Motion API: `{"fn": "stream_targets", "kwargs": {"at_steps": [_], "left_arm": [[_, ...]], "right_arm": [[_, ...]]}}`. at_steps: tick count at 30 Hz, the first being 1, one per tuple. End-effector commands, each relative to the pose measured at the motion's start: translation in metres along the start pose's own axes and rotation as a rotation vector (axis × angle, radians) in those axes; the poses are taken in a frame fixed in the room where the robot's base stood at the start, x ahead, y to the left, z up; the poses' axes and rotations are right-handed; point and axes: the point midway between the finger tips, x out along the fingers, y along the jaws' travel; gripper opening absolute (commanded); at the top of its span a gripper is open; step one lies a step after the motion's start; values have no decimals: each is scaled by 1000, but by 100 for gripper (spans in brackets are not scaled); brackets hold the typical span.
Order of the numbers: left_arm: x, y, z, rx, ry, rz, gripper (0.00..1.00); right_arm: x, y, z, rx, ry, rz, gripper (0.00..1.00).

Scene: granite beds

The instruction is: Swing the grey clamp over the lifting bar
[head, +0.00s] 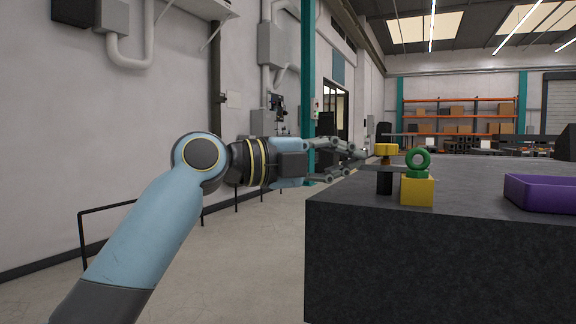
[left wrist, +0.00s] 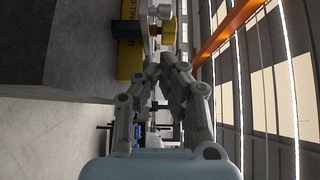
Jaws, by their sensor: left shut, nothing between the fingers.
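The grey clamp (head: 372,167) looks like a flat arm lying level on a dark post at the near left corner of the granite bed, with a yellow knob (head: 385,149) above it. A yellow block (head: 417,190) stands right beside it with a green ring (head: 418,159) on top. My left gripper (head: 361,156) is shut and empty, just left of the knob. In the left wrist view its fingertips (left wrist: 171,62) are close together, near the knob (left wrist: 167,38) and a yellow lettered surface (left wrist: 130,38). Contact is unclear.
The granite bed (head: 400,255) is a dark block with a bare top behind the fixture. A purple tray (head: 545,190) sits on it at the right.

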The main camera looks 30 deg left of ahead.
Motion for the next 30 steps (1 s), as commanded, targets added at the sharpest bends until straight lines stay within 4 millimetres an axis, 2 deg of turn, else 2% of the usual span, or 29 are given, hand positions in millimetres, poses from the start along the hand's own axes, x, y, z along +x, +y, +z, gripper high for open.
{"fn": "stream_targets", "kwargs": {"at_steps": [18, 24, 30], "left_arm": [[-77, 0, 5, 6, 0, 5, 0], [-90, -1, 5, 4, 1, 1, 0], [-93, -2, 5, 1, 1, -2, 0]], "right_arm": [[1, 2, 3, 0, 4, 2, 40], [1, 2, 5, 0, 2, 2, 40], [2, 2, 7, 0, -1, 2, 40]]}}
